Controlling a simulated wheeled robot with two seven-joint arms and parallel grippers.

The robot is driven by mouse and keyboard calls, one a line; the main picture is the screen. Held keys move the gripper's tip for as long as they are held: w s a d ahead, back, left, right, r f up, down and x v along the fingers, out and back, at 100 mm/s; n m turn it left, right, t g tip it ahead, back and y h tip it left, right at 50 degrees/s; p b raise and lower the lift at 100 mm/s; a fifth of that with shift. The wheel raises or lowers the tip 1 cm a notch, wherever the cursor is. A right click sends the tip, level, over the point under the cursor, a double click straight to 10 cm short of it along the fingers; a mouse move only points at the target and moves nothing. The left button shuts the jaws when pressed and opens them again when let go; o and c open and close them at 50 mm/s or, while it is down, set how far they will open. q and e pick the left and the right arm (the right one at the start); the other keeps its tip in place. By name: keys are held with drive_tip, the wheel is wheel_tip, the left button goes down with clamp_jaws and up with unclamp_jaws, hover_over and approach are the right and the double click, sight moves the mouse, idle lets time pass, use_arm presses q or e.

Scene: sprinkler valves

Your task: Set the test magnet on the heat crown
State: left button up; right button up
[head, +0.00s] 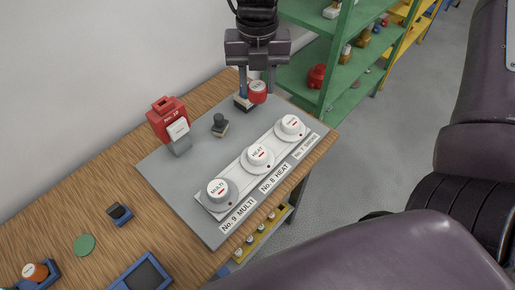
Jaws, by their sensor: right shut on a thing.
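The heat crown (258,155) is the raised white top labelled HEAT, in the middle of a row of three on a white strip. My right gripper (255,94) points down above the far part of the grey mat. It is shut on a small red round piece with pale marks (258,90), which looks like the test magnet. The piece is beyond the heat crown and apart from it. A dark block (241,104) shows beside the fingertips; I cannot tell whether it touches them. My left gripper is not in view.
The MULTI head (217,190) and a third white head (291,125) flank the heat crown. A red No. 10 box (168,117) and a dark knobbed piece (220,125) stand on the grey mat (185,195). Green shelves (345,75) stand behind the bench.

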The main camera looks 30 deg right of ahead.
wheel_tip(320, 180, down, 16)
drive_tip(key=shift+f+b, duration=0.2)
drive_tip(key=shift+b, duration=1.05)
drive_tip(key=shift+f+b, duration=0.35)
drive_tip(key=shift+f, duration=1.35)
drive_tip(key=shift+f, duration=0.15)
drive_tip(key=o, duration=1)
wheel_tip(320, 180, up, 12)
drive_tip(key=p, duration=0.2)
drive_tip(key=shift+r, duration=0.2)
